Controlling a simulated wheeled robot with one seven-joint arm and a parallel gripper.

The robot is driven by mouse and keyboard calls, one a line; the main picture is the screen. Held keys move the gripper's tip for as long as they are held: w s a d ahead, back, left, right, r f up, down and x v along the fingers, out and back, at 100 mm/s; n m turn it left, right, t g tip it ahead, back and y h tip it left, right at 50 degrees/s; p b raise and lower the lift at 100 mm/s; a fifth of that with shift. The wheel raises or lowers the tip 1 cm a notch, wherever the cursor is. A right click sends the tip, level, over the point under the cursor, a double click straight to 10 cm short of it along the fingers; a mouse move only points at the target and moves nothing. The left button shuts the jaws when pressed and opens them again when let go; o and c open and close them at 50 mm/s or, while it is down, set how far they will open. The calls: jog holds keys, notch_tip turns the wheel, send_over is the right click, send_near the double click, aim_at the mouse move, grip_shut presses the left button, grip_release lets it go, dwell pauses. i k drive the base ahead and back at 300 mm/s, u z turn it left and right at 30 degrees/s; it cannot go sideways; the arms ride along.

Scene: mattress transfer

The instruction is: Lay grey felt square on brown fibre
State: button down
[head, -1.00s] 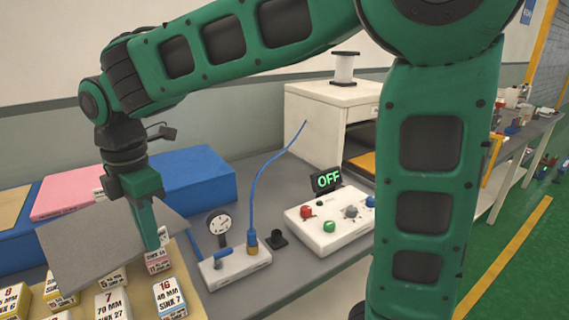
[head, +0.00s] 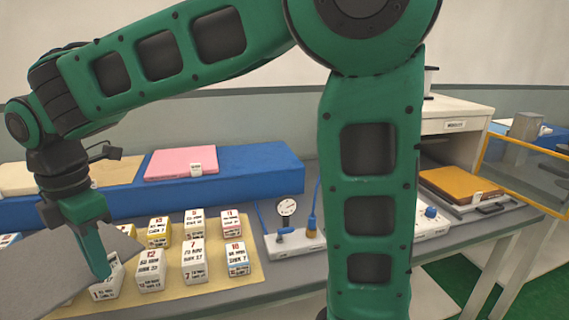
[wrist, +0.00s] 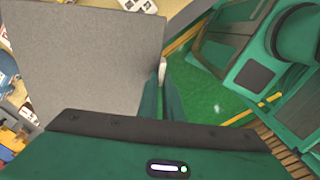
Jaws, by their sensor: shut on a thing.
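The grey felt square (head: 45,275) is a flat grey sheet, tilted, at the lower left of the head view and partly cut off. It fills much of the left of the wrist view (wrist: 85,65). My gripper (head: 106,274) is shut on its edge and holds it over the numbered blocks; the fingers also show in the wrist view (wrist: 161,95). An orange-brown square (head: 455,184) with a white tag lies on a tray at the right. A tan sheet (head: 118,172) lies on the blue block at the left. I cannot tell which one is the brown fibre.
Several numbered white blocks (head: 194,259) stand on a tan mat. A pink square (head: 180,162) lies on the long blue block (head: 260,165). A gauge fixture (head: 292,243) stands mid-bench. A white cabinet (head: 452,125) and yellow-framed clear guard (head: 525,165) flank the tray.

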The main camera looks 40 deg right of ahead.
aim_at(458, 181)
jog(key=u, duration=1.15)
jog(key=k, duration=2.35)
jog(key=z, duration=2.6)
